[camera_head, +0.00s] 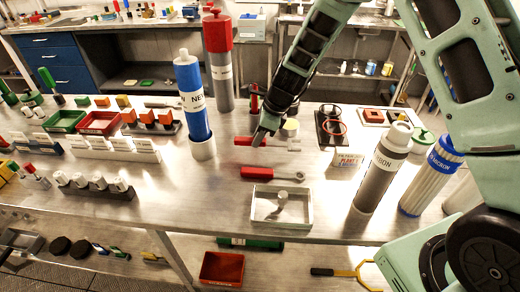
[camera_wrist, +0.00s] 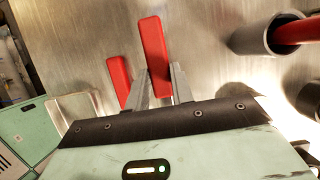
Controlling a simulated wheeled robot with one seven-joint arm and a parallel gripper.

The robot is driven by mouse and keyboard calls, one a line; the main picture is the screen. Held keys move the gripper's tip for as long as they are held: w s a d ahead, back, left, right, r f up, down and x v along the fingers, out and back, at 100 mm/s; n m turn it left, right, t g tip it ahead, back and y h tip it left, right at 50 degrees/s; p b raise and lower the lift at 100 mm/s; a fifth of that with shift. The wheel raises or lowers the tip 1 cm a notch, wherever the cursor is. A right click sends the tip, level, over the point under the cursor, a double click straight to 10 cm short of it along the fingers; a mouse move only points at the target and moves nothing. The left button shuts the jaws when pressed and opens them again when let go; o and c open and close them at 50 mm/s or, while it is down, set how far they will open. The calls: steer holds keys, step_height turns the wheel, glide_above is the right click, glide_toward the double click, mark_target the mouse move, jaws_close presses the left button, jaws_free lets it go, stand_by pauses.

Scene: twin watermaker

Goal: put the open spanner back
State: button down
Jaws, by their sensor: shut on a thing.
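My gripper (camera_head: 259,137) is low over the middle of the steel bench. Its fingers (camera_wrist: 160,88) are shut on a red-handled tool (camera_wrist: 154,52), whose red handle (camera_head: 243,141) sticks out to the left of the fingers in the head view. A grey shaft extends to the right. A second red-handled tool (camera_head: 270,173) lies on the bench nearer to me; its handle also shows in the wrist view (camera_wrist: 119,80), left of the held one.
A shallow tray (camera_head: 262,217) with a small metal part is at the front edge. A blue-and-white filter (camera_head: 193,100) and a red-topped cylinder (camera_head: 218,60) stand left. A grey filter (camera_head: 382,170) stands right. A grey holder with a red piece (camera_wrist: 265,38) is close by.

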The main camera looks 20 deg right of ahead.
mark_target(258, 157)
steer(key=shift+f, duration=2.35)
steer(key=shift+f, duration=0.1)
steer(key=c, duration=1.2)
jaws_free()
